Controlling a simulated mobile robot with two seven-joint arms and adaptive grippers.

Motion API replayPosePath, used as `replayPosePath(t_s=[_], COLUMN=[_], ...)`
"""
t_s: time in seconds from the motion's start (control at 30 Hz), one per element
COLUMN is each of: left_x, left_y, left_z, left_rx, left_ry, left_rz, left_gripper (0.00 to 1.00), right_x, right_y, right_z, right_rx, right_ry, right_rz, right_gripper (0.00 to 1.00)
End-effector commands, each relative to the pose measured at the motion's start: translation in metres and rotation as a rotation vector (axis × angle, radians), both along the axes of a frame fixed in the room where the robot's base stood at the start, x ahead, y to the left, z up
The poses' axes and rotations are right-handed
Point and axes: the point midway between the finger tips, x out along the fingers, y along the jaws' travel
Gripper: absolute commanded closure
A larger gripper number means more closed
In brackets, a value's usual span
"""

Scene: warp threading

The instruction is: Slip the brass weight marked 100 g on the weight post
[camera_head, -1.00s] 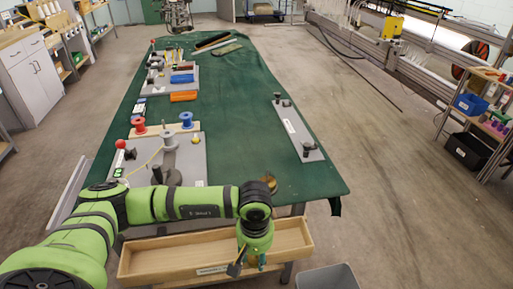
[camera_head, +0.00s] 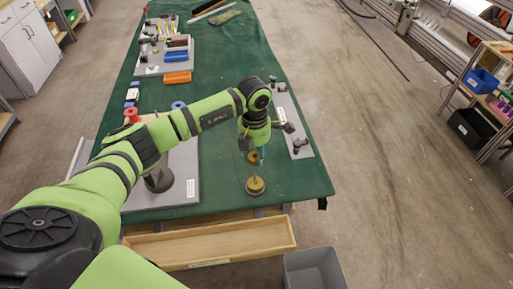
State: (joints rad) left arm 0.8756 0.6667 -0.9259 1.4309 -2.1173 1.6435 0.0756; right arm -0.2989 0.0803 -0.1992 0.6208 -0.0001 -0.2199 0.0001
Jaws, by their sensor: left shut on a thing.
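My left gripper (camera_head: 256,155) reaches over the near right part of the green table, pointing down. It is shut on a small brass weight (camera_head: 253,159), partly hidden by the fingers; no marking is readable. Just below in the picture, a weight post (camera_head: 255,180) stands on the table, with a brass disc (camera_head: 256,187) low on a dark round base. The held weight appears above the post; I cannot tell whether they touch. My right gripper is not in view.
A grey plate with dark knobs (camera_head: 299,144) lies to the right. A wooden tray (camera_head: 210,245) runs along the front edge, with a grey bin (camera_head: 314,270) beside it.

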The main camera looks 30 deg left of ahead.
Motion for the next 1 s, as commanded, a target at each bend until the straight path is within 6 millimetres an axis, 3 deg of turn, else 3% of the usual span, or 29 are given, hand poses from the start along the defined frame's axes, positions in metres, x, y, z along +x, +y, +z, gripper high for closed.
replayPosePath(t_s=[0.2, 0.6, 1.0], left_x=[0.0, 0.0, 0.0], left_y=[0.0, -0.001, 0.0], left_z=[-0.018, -0.052, -0.055], left_rx=[0.0, -0.001, 0.0], left_ry=[-0.001, 0.0, -0.001], left_rz=[-0.003, -0.005, -0.005], left_gripper=[0.95, 0.95, 0.95], right_x=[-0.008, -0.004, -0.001], right_y=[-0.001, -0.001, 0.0], right_z=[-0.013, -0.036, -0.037], right_rx=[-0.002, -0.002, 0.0], right_ry=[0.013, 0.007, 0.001], right_rz=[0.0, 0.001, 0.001], right_gripper=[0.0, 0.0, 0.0])
